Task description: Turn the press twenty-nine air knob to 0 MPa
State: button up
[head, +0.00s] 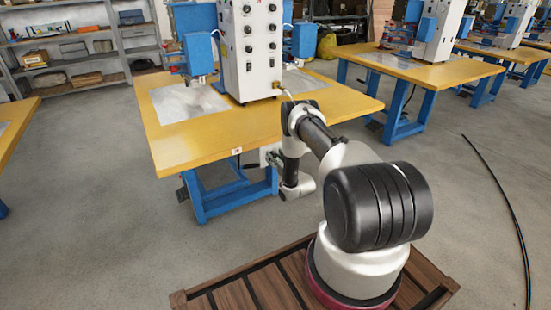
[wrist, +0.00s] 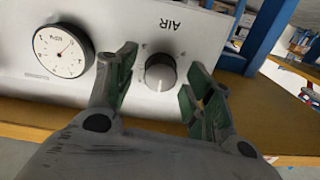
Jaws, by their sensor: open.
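The air knob (wrist: 160,72) is a round grey knob on a pale panel, with the word AIR upside down above it in the wrist view. My gripper (wrist: 161,80) is open, with one green-padded finger on each side of the knob. I cannot tell whether either finger touches it. A round white MPa gauge (wrist: 64,50) sits left of the knob; its scale is too small to read. In the head view my gripper (head: 269,156) is at the front edge of the nearest yellow table; the knob is not discernible there.
The yellow table (head: 190,140) on blue legs carries a white press cabinet (head: 250,50). In the wrist view its yellow edge (wrist: 40,112) runs close beside the panel. Similar tables stand at right. A black cable (head: 500,200) lies on the open floor.

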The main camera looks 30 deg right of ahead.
jog(key=shift+c, duration=0.4)
jog(key=c, duration=0.9)
jog(key=shift+c, duration=0.2)
